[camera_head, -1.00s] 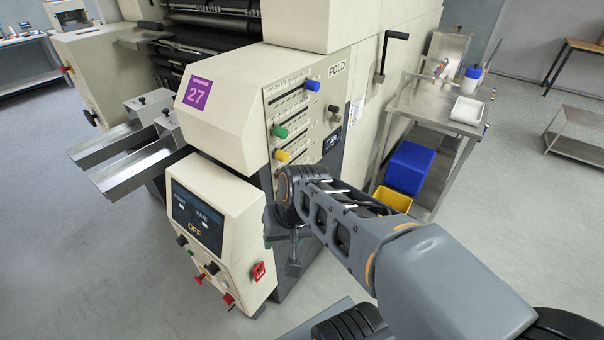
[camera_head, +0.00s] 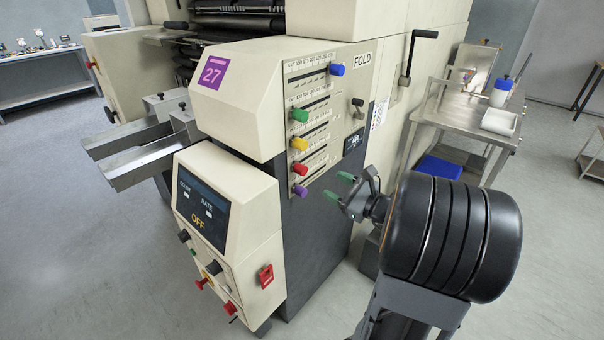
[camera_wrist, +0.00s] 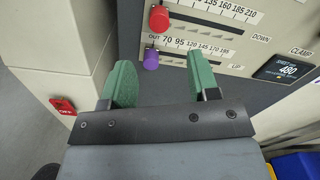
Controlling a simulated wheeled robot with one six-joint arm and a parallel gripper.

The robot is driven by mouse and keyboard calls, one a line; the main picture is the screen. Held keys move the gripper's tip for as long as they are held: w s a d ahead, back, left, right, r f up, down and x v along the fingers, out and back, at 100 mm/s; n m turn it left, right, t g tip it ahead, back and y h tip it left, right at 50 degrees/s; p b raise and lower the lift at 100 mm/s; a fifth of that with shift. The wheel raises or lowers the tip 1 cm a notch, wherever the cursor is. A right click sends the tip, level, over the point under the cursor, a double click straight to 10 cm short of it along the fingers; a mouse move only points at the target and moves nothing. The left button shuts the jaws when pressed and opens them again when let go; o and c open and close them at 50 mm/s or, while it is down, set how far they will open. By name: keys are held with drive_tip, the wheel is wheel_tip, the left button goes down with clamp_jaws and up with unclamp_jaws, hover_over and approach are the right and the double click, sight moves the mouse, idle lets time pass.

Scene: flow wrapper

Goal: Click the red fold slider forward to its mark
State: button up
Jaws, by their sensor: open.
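The red fold slider (camera_head: 299,169) is a red knob on the fold panel (camera_head: 318,123), below the yellow knob and above the purple one, near the left end of its scale. It also shows in the wrist view (camera_wrist: 159,18), at the top, beyond my fingertips. My gripper (camera_head: 341,187) is open and empty, just right of the panel's lower part, with green fingers pointing at it. In the wrist view my gripper (camera_wrist: 155,80) has its fingers wide apart, with the purple knob (camera_wrist: 151,59) seen between them. I cannot make out the slider's mark.
Blue (camera_head: 337,70), green (camera_head: 300,115) and yellow (camera_head: 299,144) knobs sit above the red one. A control box (camera_head: 228,230) juts out at lower left. A crank handle (camera_head: 410,55) and a steel cart (camera_head: 455,130) stand to the right.

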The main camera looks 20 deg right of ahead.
sight(304, 171)
drive_tip(key=x, duration=1.1)
drive_tip(key=shift+w+a, duration=0.2)
drive_tip(key=shift+w, duration=0.05)
drive_tip(key=shift+c, duration=0.4)
clamp_jaws()
